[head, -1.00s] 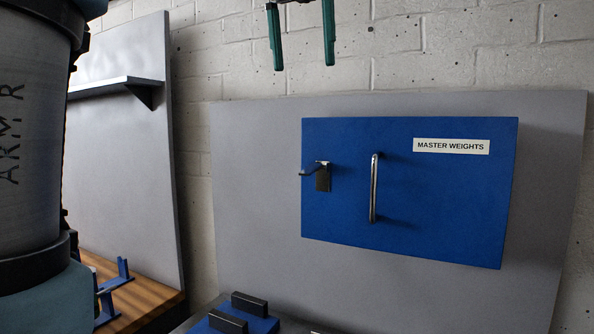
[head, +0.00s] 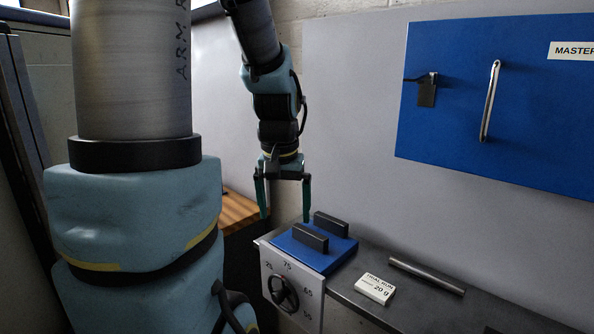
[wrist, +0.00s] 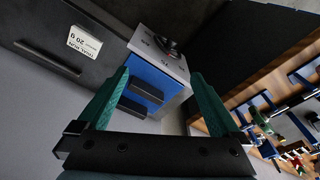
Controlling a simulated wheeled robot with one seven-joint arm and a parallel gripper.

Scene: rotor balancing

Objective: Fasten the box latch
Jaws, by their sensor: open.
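The blue box (head: 540,120) marked "MASTER" is mounted on the grey panel at the right of the head view. Its latch (head: 427,90) is a small dark plate with a lever pointing left, near the door's left edge. A silver bar handle (head: 490,101) stands upright right of the latch. My gripper (head: 283,208) hangs fingers-down, well left of and below the latch, touching nothing. Its two green fingers are apart and empty. In the wrist view my gripper (wrist: 160,98) is also open, and neither the box nor the latch shows there.
Below my gripper is a blue block with two black bars (head: 311,237), beside a dial panel (head: 290,290). A "20 g" card (head: 375,288) and a dark rod (head: 426,275) lie on the grey bench (head: 350,300). A wooden bench (head: 238,212) is behind at left.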

